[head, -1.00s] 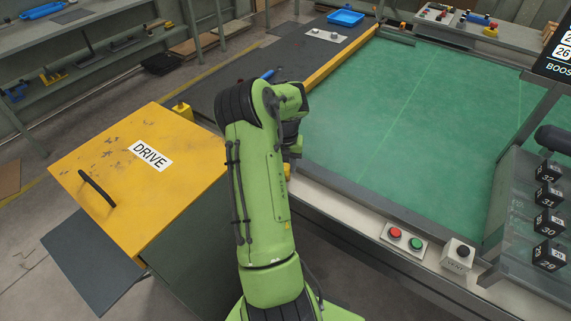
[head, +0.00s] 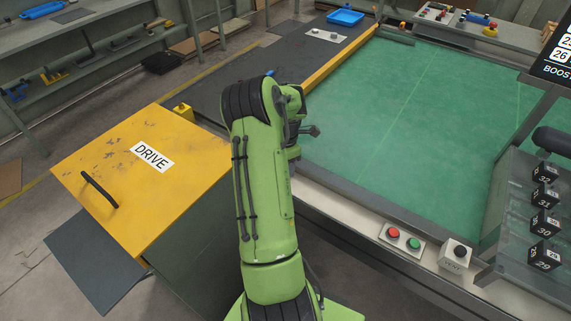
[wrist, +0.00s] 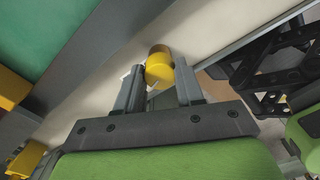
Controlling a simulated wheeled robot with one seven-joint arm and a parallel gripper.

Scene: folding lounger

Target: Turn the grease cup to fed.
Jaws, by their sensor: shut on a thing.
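A yellow cylindrical cup (wrist: 159,70), which I take to be the grease cup, shows in the wrist view with a brownish far end. My gripper (wrist: 160,76) is shut on it, with one grey finger on each side. The cup stands against a pale rail surface. Its markings and its turned position cannot be read. In the head view my green arm hides the gripper and the cup.
A yellow cabinet (head: 190,138) labelled DRIVE stands left of my arm. The green bed (head: 390,110) lies to the right. A red and green button box (head: 402,238) and another black-knobbed box (head: 455,252) sit on the front rail.

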